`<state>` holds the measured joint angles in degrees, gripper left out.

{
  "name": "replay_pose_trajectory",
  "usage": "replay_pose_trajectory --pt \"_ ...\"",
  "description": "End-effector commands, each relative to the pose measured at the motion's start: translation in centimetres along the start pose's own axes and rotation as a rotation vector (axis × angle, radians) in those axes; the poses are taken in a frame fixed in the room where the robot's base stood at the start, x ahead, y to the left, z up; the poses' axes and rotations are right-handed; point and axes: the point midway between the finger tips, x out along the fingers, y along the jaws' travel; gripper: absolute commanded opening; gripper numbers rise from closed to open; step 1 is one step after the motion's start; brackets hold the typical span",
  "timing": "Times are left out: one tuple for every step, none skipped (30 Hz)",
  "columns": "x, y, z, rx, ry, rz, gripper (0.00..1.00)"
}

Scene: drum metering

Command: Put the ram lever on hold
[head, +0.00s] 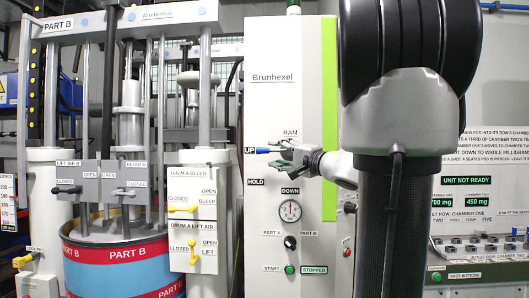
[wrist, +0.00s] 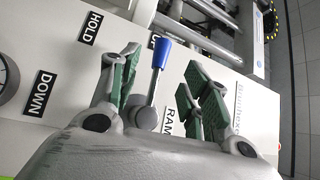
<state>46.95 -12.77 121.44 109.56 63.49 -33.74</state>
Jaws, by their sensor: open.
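The ram lever has a blue handle (head: 263,150) on the front of the white Brunhexel cabinet (head: 262,110). It points left at the UP label (head: 249,150), with the HOLD label (head: 256,182) below it and DOWN (head: 290,190) lower right. My gripper (head: 284,154) is at the lever from the right, hiding its pivot in the head view. In the wrist view the lever's blue handle (wrist: 162,54) and metal shaft stand between my open green-padded fingers (wrist: 158,78), with gaps on both sides. The HOLD label (wrist: 91,27) lies to the left of the lever there.
Below the lever are a dial gauge (head: 290,211), a black selector knob (head: 290,242) and a green start button (head: 290,270). The Part B drum (head: 120,270) and its valve panels (head: 193,220) stand to the left. My arm covers the cabinet's right side.

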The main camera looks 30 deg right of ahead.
Motion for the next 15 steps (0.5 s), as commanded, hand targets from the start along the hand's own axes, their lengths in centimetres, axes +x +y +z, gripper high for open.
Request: replay_pose_trajectory --pt "0.8 0.0 0.1 0.002 -0.004 0.001 0.47" --pt "1.3 0.0 0.1 0.002 -0.005 0.0 0.47" --pt "2.0 0.1 0.2 0.002 -0.005 0.0 0.47" --pt "2.6 0.1 0.1 0.002 -0.005 0.001 0.47" --pt "3.1 0.1 0.1 0.002 -0.005 0.001 0.47" --pt "3.8 0.1 0.2 0.002 -0.005 0.002 0.47" --pt "4.2 0.1 0.2 0.003 -0.005 0.002 0.47" --pt "4.7 0.1 0.2 0.003 -0.005 0.001 0.47" --pt "5.2 0.1 0.1 0.003 -0.003 0.002 0.47" --pt "5.6 0.1 0.1 0.003 -0.004 0.002 0.47" --pt "5.9 0.1 0.2 0.002 -0.004 0.002 0.47" --pt "6.2 0.1 0.2 0.002 -0.004 0.002 0.47" --pt "6.4 0.1 0.1 0.001 -0.003 0.003 0.47" --pt "6.5 0.1 0.1 0.001 -0.002 0.003 0.47" --pt "6.6 0.1 0.1 0.002 -0.002 0.003 0.47"
